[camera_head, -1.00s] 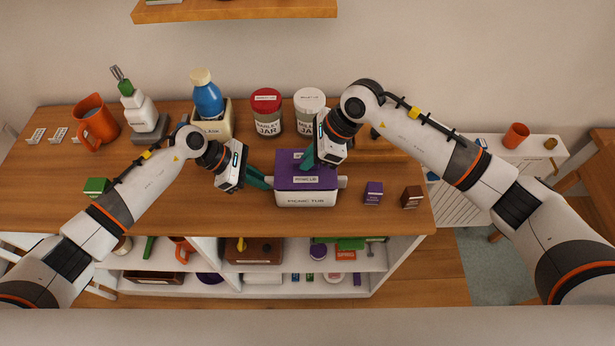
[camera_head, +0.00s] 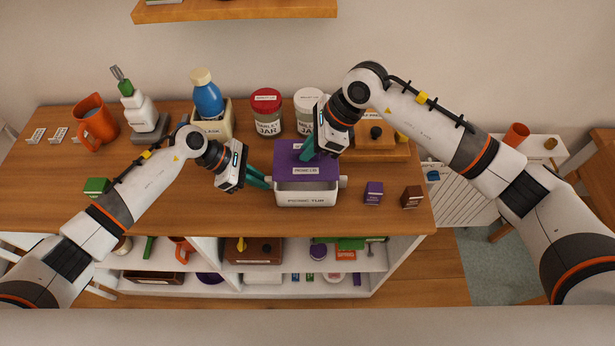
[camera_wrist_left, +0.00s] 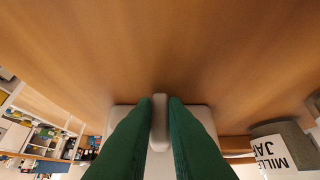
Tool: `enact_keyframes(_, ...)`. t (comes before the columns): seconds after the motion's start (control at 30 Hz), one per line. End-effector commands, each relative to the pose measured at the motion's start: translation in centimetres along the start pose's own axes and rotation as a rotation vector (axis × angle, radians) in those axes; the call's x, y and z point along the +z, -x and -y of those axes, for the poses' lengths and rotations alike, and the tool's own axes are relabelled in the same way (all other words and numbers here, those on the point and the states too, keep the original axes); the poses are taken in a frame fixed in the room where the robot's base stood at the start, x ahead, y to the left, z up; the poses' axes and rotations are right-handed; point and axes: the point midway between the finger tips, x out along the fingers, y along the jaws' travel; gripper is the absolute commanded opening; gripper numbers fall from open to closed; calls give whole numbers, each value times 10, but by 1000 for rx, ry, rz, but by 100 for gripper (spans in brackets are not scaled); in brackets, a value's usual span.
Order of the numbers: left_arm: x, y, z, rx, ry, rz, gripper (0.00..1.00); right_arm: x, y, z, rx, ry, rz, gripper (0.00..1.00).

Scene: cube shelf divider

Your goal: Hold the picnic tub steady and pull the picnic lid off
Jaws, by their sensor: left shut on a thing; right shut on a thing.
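The white picnic tub (camera_head: 306,199) stands on the wooden counter. The purple picnic lid (camera_head: 313,171) is raised a little above it, with a gap showing above the tub's front wall. My left gripper (camera_head: 268,181) is shut on the tub's left side handle. In the left wrist view the pale handle (camera_wrist_left: 160,103) sits between the green fingers, with the tub (camera_wrist_left: 123,114) behind them. My right gripper (camera_head: 304,156) is shut on the lid from above. Its grip point is partly hidden by the fingers.
A red-lidded jar (camera_head: 267,112), a white-lidded jar (camera_head: 305,108) and a blue bottle (camera_head: 208,99) stand behind. A purple box (camera_head: 373,193) and a brown box (camera_head: 411,197) stand to the right. A wooden board-like piece (camera_head: 375,147) lies behind right. The counter's left front is mostly clear.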

Motion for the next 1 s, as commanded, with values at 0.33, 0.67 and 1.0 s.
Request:
enact_keyframes(0.33,0,0,0,0,0,-1,38,0,0,0,0,0,0,0)
enact_keyframes(0.67,1,10,1,-3,0,2,38,0,0,0,0,-1,0,0)
enact_keyframes(1.0,1,78,1,-4,-1,3,38,0,0,0,0,0,0,0)
